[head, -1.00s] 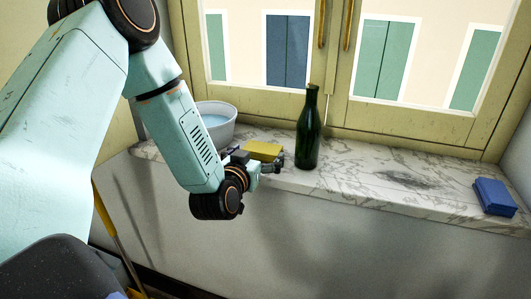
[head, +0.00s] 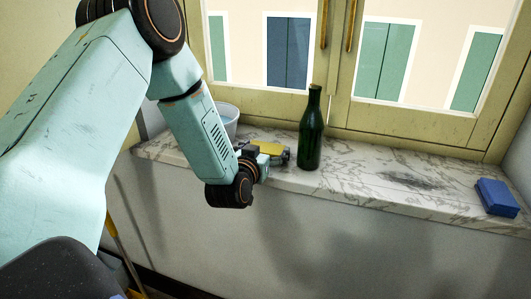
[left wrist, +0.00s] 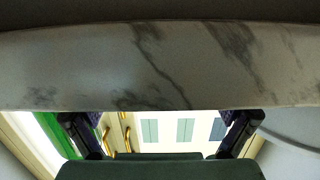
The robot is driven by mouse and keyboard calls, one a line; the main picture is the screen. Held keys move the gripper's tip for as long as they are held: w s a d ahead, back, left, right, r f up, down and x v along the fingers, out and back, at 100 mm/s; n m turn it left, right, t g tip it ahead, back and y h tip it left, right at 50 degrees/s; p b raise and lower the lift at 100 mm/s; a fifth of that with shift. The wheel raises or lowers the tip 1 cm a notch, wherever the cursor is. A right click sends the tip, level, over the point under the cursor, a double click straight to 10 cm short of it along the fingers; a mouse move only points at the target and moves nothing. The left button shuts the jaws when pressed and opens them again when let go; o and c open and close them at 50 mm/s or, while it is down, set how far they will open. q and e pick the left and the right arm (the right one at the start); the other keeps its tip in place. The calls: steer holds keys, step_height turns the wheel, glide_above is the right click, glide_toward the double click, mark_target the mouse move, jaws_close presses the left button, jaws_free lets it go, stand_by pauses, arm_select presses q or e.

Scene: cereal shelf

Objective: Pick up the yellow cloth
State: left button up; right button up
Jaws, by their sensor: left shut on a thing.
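My right gripper is not in view.
The dark green bottle (head: 311,135) stands upright just right of the gripper. The white bowl (head: 231,117) is behind the arm, partly hidden. A blue folded stack (head: 496,197) lies at the sill's right end. The marble sill (head: 375,180) is clear between bottle and stack, with a dark smudge.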

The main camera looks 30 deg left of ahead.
mark_target(265, 147)
arm_select(q)
steer(key=shift+c, duration=0.7)
steer(key=shift+a+r, duration=0.15)
steer(key=shift+r, duration=0.25)
step_height(265, 147, up, 9)
steer(key=shift+r+p, duration=0.15)
steer(key=shift+p, duration=0.8)
